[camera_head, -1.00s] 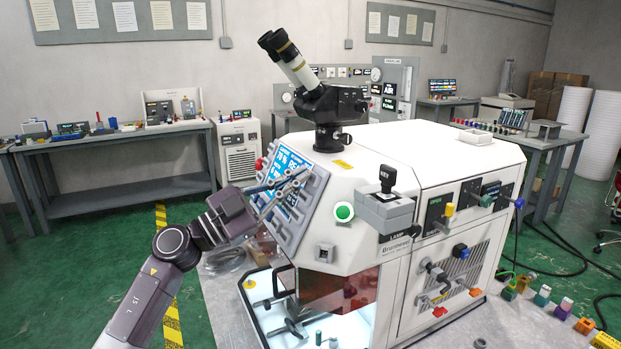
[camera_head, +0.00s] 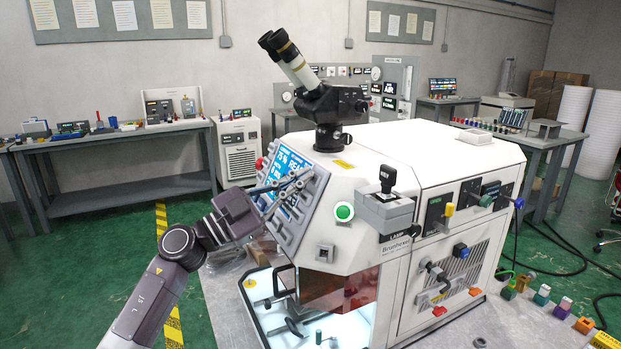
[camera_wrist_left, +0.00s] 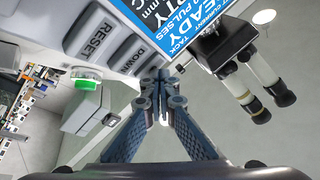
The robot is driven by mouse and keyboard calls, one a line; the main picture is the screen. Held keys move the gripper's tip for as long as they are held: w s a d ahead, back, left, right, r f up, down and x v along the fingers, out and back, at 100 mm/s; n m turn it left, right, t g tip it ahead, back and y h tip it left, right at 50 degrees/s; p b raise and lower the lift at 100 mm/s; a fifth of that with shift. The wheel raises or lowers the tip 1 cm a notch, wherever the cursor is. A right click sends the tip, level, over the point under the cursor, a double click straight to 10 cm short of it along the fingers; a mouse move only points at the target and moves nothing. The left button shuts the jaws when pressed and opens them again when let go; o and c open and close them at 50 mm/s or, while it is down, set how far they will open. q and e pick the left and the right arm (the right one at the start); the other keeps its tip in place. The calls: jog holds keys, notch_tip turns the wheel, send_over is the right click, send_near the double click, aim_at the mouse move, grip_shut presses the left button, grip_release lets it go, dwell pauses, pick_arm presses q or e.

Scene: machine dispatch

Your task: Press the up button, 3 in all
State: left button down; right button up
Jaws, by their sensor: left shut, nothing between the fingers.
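The white machine's slanted control panel has a blue-and-white screen (camera_head: 291,162) and a grey keypad (camera_head: 287,228). In the left wrist view the screen (camera_wrist_left: 168,22) reads "READY" and "PULSES" in part. Grey keys marked RESET (camera_wrist_left: 97,38) and DOWN (camera_wrist_left: 129,57) show beside it. No UP label can be read; my fingers cover the keys past DOWN. My left gripper (camera_head: 300,178) is shut and empty, with its fingertips at the panel beside the screen. In the left wrist view its fingertips (camera_wrist_left: 162,84) overlap the key row; contact cannot be told. My right gripper is out of view.
A binocular eyepiece (camera_head: 318,95) rises from the machine's top above the panel. A green round button (camera_head: 344,212) and a grey box with a black key switch (camera_head: 388,207) sit right of the panel. Open floor lies left of the machine.

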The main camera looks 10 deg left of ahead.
pick_arm(q)
jog(key=shift+s+a+r+p, duration=0.35)
jog(key=shift+s+a+p, duration=0.05)
jog(key=shift+a+p, duration=0.25)
jog(key=s+a+r+p, duration=0.2)
jog(key=a, duration=0.1)
jog(key=shift+s+a+r+p, duration=0.1)
jog(key=shift+s+a+p, duration=0.15)
jog(key=shift+a+p, duration=0.1)
dwell(2.0)
